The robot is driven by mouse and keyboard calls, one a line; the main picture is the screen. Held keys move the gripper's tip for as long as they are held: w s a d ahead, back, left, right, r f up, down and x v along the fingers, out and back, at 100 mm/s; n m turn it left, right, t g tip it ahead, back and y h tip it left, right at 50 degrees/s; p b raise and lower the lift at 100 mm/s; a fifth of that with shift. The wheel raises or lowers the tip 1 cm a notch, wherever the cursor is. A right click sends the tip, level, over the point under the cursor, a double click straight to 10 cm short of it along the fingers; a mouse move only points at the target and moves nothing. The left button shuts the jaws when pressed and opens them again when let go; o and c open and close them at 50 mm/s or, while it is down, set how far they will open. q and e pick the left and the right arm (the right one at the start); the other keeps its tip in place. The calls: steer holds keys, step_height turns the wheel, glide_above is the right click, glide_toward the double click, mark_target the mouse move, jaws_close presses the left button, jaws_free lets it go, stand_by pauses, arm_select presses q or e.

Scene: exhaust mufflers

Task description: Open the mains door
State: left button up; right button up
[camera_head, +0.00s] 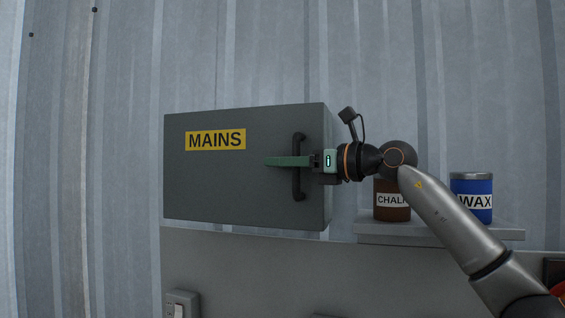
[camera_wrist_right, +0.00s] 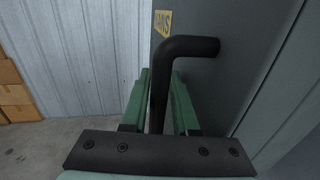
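The mains door is the grey front of a metal box (camera_head: 230,185) with a yellow MAINS label (camera_head: 215,139). It looks closed. A black upright bar handle (camera_head: 299,185) sits near its right edge. My right gripper (camera_head: 287,161) reaches in from the right at the handle's mid-height. In the right wrist view the handle (camera_wrist_right: 180,48) passes between the two green fingers (camera_wrist_right: 160,105), which lie close on both sides of it. The gripper appears shut on the handle. My left gripper is not in view.
A shelf (camera_head: 440,235) right of the box carries a brown CHALK tin (camera_head: 392,212), partly behind my right arm, and a blue WAX tin (camera_head: 472,188). A corrugated metal wall (camera_head: 240,60) stands behind. Cardboard boxes (camera_wrist_right: 15,95) stand at the left in the wrist view.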

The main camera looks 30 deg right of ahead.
jaws_close()
stand_by(1.2)
